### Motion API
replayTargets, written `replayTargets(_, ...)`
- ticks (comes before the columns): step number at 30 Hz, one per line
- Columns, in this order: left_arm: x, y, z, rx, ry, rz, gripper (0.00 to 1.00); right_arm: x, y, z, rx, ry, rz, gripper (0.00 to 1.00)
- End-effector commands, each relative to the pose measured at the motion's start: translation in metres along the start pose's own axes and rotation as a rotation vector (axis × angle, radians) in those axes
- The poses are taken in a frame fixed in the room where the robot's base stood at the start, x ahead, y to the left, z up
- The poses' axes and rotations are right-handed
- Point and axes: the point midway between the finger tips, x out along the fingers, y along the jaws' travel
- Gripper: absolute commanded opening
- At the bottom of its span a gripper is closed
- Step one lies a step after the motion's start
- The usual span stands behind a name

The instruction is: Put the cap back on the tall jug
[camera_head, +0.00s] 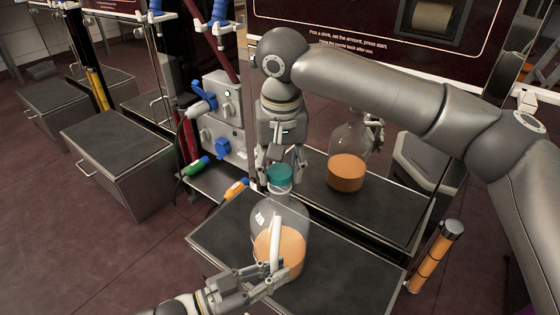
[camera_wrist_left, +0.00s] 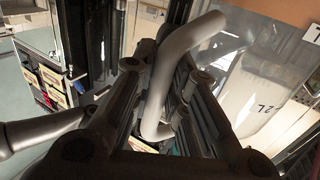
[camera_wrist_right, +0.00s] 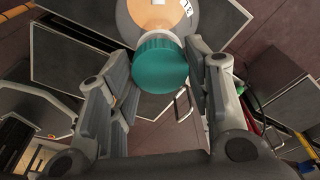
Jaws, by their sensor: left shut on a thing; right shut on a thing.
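The tall jug (camera_head: 296,222) is clear, with orange liquid in its lower part and a pale handle (camera_head: 275,240). It stands on a dark-topped surface (camera_head: 225,240). My left gripper (camera_head: 270,283) is shut on the handle, which also runs between its fingers in the left wrist view (camera_wrist_left: 181,55). The teal cap (camera_head: 279,177) is at the top of the jug's neck, and in the right wrist view the cap (camera_wrist_right: 160,65) sits between the fingers. My right gripper (camera_head: 279,170) is shut on it from above. Whether the cap is fully seated cannot be told.
Behind the jug, a glossy panel shows what looks like its reflection (camera_head: 347,172). A pump unit with blue fittings (camera_head: 215,118) and green and orange nozzles (camera_head: 196,166) is left of the jug. An orange post (camera_head: 436,256) stands at right. Open floor lies at left.

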Motion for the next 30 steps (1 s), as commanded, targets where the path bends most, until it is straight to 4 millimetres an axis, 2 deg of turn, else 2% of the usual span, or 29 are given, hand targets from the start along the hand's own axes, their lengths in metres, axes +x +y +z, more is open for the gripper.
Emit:
replayTargets(1, -0.002, 0.0, 0.006, -0.004, -0.014, -0.003, 0.0, 0.0, 0.0, 0.0, 0.0, 0.001, 0.0, 0.38)
replayTargets(14, -0.002, 0.0, 0.007, -0.004, -0.016, -0.003, 0.0, 0.001, 0.0, 0.0, 0.0, 0.001, 0.0, 0.38)
replayTargets(30, -0.002, 0.0, 0.007, -0.004, -0.017, -0.003, 0.0, 0.012, 0.0, 0.001, 0.003, 0.0, -0.001, 0.38)
